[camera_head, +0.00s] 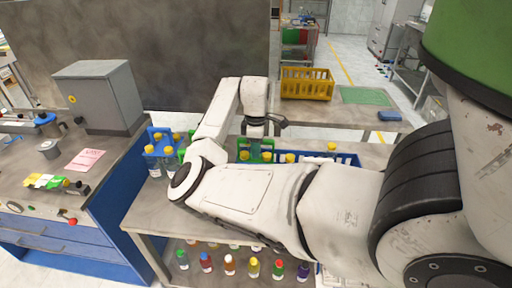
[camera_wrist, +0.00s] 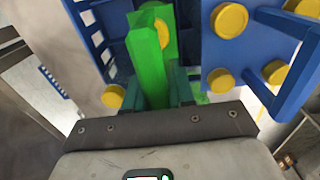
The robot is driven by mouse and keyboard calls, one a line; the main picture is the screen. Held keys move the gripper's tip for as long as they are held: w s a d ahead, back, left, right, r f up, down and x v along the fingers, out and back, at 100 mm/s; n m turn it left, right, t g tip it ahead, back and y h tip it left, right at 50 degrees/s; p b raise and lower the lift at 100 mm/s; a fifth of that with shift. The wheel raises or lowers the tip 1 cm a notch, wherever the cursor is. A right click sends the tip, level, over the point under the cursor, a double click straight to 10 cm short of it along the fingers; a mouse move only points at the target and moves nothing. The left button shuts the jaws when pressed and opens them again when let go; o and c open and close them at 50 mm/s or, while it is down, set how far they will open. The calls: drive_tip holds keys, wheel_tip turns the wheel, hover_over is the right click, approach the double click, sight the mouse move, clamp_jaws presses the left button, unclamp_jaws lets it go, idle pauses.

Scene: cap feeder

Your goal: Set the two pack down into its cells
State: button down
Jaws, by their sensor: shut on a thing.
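My gripper (camera_head: 256,132) is shut on a green two pack (camera_head: 255,146), which carries bottles with yellow caps, over the middle of the bench. In the wrist view the green handle of the two pack (camera_wrist: 147,52) stands up between the fingers of my gripper (camera_wrist: 166,88), with a yellow cap beside it. A blue crate with cells (camera_head: 346,156) is at the right of the pack in the head view, partly hidden by my arm. Slotted blue walls (camera_wrist: 112,45) show close to the pack in the wrist view. I cannot tell whether the pack's base touches the cells.
A blue carrier (camera_head: 157,140) with yellow-capped bottles stands left on the bench, with another green pack (camera_head: 184,153) beside it. A yellow crate (camera_head: 306,88) and a green mat (camera_head: 363,96) are on the table behind. Several bottles (camera_head: 229,264) stand on a lower shelf.

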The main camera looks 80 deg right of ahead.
drive_tip(key=c, duration=0.9)
unclamp_jaws()
wheel_tip(320, 180, up, 11)
drive_tip(key=shift+f+b, duration=0.1)
drive_tip(key=shift+b, duration=0.3)
drive_tip(key=shift+f, duration=0.1)
